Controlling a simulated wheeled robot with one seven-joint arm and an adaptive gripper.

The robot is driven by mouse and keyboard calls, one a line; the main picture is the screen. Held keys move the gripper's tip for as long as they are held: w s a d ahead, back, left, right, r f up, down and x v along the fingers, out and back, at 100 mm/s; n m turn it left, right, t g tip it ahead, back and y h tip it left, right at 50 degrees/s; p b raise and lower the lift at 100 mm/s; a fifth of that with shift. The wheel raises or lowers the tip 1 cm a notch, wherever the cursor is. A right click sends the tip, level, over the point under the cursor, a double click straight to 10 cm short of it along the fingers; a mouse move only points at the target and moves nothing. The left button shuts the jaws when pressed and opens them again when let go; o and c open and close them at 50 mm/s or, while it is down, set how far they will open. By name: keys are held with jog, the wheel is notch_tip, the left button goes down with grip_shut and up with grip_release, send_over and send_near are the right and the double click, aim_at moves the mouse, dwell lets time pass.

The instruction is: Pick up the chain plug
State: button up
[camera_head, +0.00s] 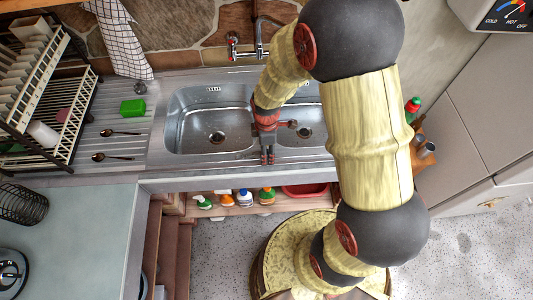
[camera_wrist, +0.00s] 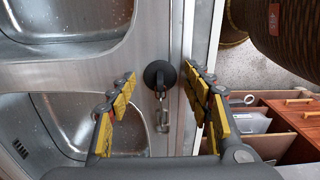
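The chain plug (camera_wrist: 159,75) is a round black stopper with a short metal chain. In the wrist view it lies on the steel strip between the sink bowls and the front edge, with its chain trailing towards the gripper's palm. My gripper (camera_wrist: 160,82) is open, its yellow-padded fingers on either side of the plug, with gaps on both sides. Whether the fingertips are level with the plug is hard to tell. In the head view my gripper (camera_head: 268,153) points down at the sink's front edge, and I cannot make out the plug there.
The steel sink (camera_head: 210,120) has two bowls. A green sponge (camera_head: 133,107) and two spoons (camera_head: 120,133) lie on the drainboard beside a dish rack (camera_head: 45,85). The tap (camera_head: 260,40) stands behind. Bottles (camera_head: 243,197) stand on a shelf below the front edge.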

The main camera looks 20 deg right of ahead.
jog(key=c, duration=1)
jog(key=shift+r, duration=0.1)
